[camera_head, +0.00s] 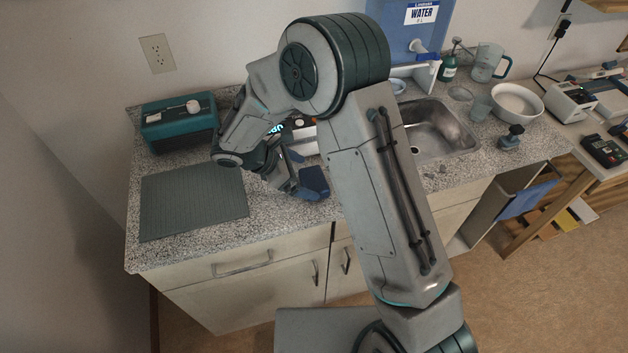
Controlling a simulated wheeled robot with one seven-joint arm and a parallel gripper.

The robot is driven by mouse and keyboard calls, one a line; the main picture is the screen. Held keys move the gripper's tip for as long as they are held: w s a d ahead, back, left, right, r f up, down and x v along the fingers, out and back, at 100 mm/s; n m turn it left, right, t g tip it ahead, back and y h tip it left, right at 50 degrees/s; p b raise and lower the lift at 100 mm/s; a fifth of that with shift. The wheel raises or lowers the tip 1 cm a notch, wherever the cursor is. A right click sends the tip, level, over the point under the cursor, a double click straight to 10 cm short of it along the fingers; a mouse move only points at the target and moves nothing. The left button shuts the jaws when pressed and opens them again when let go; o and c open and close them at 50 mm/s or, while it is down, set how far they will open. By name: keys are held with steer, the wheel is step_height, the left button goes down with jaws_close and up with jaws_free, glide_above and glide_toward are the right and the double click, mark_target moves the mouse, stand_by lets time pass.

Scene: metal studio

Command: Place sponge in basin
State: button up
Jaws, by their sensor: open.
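A dark blue block (315,183), which looks like the sponge, lies on the speckled counter near its front edge. My gripper (296,176) is low over the counter just left of the block, with its jaws open. I cannot tell whether a finger touches the block. The metal sink basin (440,132) is set into the counter to the right. My arm crosses in front of the basin and hides its left part.
A dark ribbed mat (193,201) and a teal box (180,122) are on the left. A blue water container (405,35) stands behind the basin. A white bowl (517,103), a cup (480,107) and a pitcher (488,63) stand to its right.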

mark_target(313, 179)
steer(key=p+x, duration=0.1)
steer(key=x, duration=0.3)
steer(key=shift+d+f, duration=0.15)
steer(key=shift+d, duration=0.05)
steer(key=c, duration=0.9)
